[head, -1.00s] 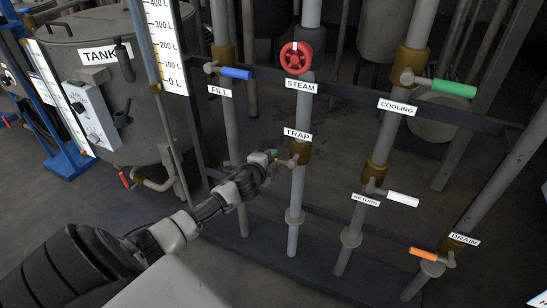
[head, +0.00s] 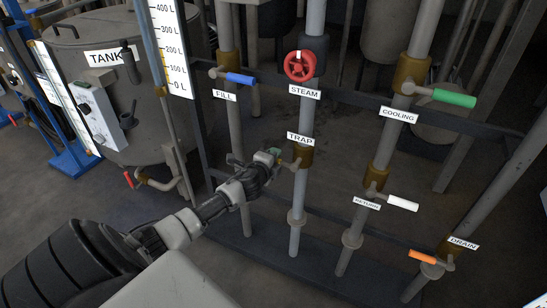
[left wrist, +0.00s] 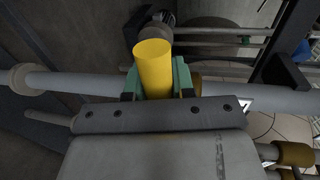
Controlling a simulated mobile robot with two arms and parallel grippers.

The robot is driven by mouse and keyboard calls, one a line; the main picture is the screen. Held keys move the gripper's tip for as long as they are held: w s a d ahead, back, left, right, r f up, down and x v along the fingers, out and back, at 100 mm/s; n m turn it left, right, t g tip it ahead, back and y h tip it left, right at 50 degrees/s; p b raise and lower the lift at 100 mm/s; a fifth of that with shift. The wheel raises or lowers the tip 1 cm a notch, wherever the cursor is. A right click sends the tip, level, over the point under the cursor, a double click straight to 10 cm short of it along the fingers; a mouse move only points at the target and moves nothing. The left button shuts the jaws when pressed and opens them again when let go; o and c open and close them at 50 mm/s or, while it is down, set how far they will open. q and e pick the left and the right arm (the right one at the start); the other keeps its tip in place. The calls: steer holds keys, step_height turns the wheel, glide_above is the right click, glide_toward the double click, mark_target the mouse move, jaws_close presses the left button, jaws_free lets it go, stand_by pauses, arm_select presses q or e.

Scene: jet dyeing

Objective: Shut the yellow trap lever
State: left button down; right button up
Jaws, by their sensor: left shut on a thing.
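The TRAP valve has a brass body (head: 304,158) on a vertical grey pipe, just below its white TRAP label (head: 300,139). Its yellow lever (left wrist: 154,68) shows clearly in the left wrist view, between the green finger pads of my left gripper (left wrist: 156,78). The gripper is shut on the lever. In the head view, my left gripper (head: 274,155) is just left of the valve, and its fingers hide the lever there. My right gripper is not in view.
The red STEAM handwheel (head: 300,66) sits above on the same pipe. The blue FILL lever (head: 240,79) is up left, and the white RETURN lever (head: 403,203) is lower right. A dark horizontal rail (head: 350,97) runs behind the pipes.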

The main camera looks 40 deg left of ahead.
arm_select(q)
steer(key=c, duration=0.9)
jaws_free()
steer(key=shift+c, duration=0.2)
steer(key=shift+s+d+r, duration=0.1)
steer(key=shift+s+d, duration=0.05)
steer(key=shift+s, duration=0.35)
steer(key=p+v, duration=0.1)
steer(key=v, duration=0.8)
steer(key=shift+s+r, duration=0.15)
steer(key=shift+s, duration=0.2)
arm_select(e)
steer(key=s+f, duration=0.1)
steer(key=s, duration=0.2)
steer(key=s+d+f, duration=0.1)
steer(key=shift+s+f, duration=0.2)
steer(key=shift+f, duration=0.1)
arm_select(q)
steer(key=shift+d, duration=0.1)
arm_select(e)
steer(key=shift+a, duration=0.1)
